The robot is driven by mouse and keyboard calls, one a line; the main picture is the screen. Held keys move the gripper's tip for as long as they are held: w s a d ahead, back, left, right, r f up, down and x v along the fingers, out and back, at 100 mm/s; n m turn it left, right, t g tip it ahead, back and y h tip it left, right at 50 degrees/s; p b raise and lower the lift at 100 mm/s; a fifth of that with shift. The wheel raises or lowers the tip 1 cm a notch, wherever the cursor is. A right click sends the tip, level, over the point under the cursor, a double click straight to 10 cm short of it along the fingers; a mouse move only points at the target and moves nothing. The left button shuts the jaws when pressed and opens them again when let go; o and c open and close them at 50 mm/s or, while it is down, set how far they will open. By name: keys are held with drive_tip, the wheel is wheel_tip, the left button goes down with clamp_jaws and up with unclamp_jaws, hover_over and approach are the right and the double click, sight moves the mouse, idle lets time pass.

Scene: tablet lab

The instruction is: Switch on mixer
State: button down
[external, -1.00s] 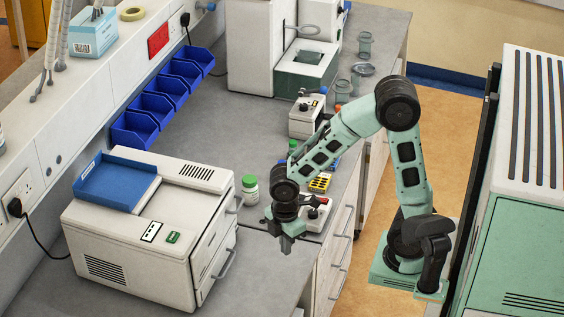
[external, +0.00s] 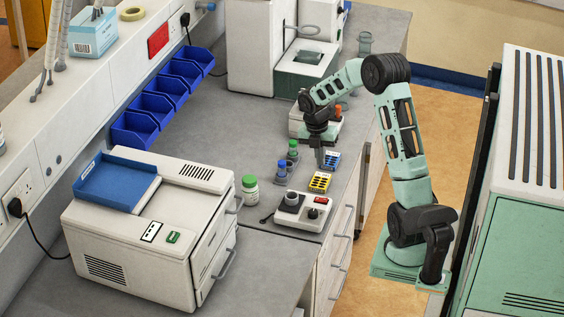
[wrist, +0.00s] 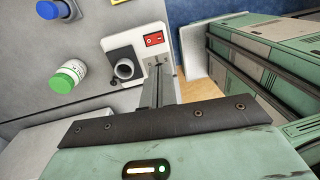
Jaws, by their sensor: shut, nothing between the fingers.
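The mixer (external: 287,218) is a low white box with a black cup (external: 292,199), a red switch (external: 321,200) and a dark knob (external: 313,214). It stands near the bench's front edge. The wrist view also shows the mixer, with the cup (wrist: 125,69) and red rocker switch (wrist: 154,39) facing the camera. Whether the switch is on is too small to tell. My gripper (external: 319,164) is shut and empty, pointing down behind the mixer in the external view, by the small racks. In the wrist view, the narrow fingers (wrist: 158,76) appear just below the switch.
A green-capped bottle (external: 250,189) stands left of the mixer. A yellow rack (external: 320,182), a blue rack (external: 332,160) and small capped vials (external: 281,170) stand behind it. Another white device (external: 300,123) is partly hidden by my gripper. A large white machine (external: 140,235) fills the left.

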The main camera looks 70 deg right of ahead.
sight(326, 200)
drive_tip(key=shift+s+d, duration=0.1)
drive_tip(key=shift+d, duration=0.1)
drive_tip(key=shift+f, duration=0.1)
drive_tip(key=f+p, duration=0.1)
drive_tip(key=f, duration=0.3)
drive_tip(key=s+f+p, duration=0.1)
drive_tip(key=f, duration=0.3)
drive_tip(key=f+p, duration=0.2)
drive_tip(key=f, duration=0.3)
drive_tip(key=shift+s, duration=0.25)
drive_tip(key=shift+s+f, duration=0.1)
drive_tip(key=shift+f, duration=0.3)
